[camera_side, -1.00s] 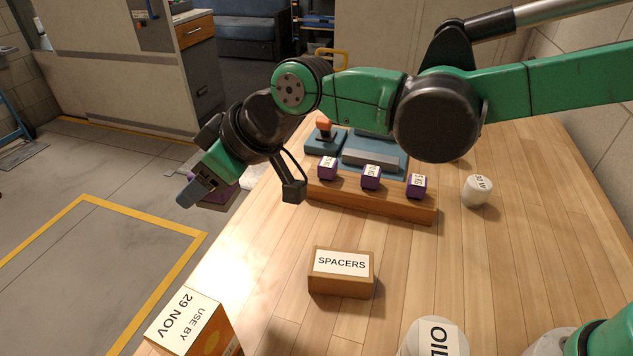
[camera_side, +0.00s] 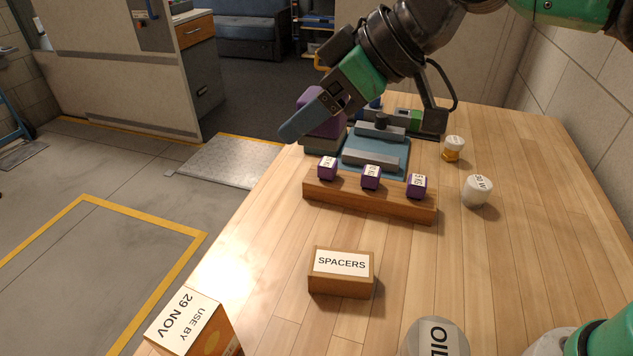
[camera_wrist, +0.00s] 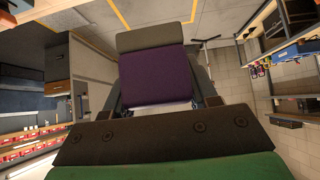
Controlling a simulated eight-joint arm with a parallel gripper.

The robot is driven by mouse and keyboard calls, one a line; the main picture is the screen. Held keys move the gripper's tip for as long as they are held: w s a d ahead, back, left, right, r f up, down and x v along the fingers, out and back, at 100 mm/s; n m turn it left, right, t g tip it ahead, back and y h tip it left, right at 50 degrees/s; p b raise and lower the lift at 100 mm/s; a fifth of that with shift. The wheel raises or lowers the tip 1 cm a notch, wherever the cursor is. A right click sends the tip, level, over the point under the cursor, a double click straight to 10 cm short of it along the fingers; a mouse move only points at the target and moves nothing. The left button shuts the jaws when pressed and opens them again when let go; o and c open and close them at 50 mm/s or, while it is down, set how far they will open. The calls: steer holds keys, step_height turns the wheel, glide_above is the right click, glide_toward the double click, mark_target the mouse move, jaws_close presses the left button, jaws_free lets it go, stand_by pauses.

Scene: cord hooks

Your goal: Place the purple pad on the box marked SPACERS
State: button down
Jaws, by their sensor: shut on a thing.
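My gripper (camera_side: 306,118) is at the upper middle of the side view, tilted down to the left, and is shut on the purple pad (camera_side: 324,125). The pad is partly hidden behind a blue-grey finger. In the wrist view the purple pad (camera_wrist: 155,78) lies between the jaws, with a grey part (camera_wrist: 150,40) along its far edge. The box marked SPACERS (camera_side: 341,286) is a brown block with a white label on top, on the wooden table nearer the side camera. The gripper and pad are well apart from it, and its top looks bare.
A wooden rack (camera_side: 370,200) with three small purple blocks stands between the gripper area and the SPACERS box. A blue machine (camera_side: 375,155) is behind it. A white cup (camera_side: 477,191), an OIL can (camera_side: 434,340) and a USE BY box (camera_side: 195,325) stand around. Table right of the box is clear.

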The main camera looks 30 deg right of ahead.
mark_target(312, 255)
step_height(312, 255, down, 19)
steer(key=shift+f, duration=0.1)
stand_by(0.6)
steer(key=shift+f, duration=0.1)
steer(key=shift+c, duration=1.2)
jaws_free()
steer(key=shift+s+d+r, duration=0.25)
steer(key=shift+d+r, duration=0.05)
steer(key=shift+r, duration=0.3)
steer(key=shift+v, duration=5.35)
steer(key=d+m+h, duration=0.6)
steer(key=d+m, duration=0.3)
steer(key=d, duration=0.4)
steer(key=shift+w+d+r+t, duration=0.2)
steer(key=shift+w+t, duration=0.1)
steer(key=shift+w, duration=0.2)
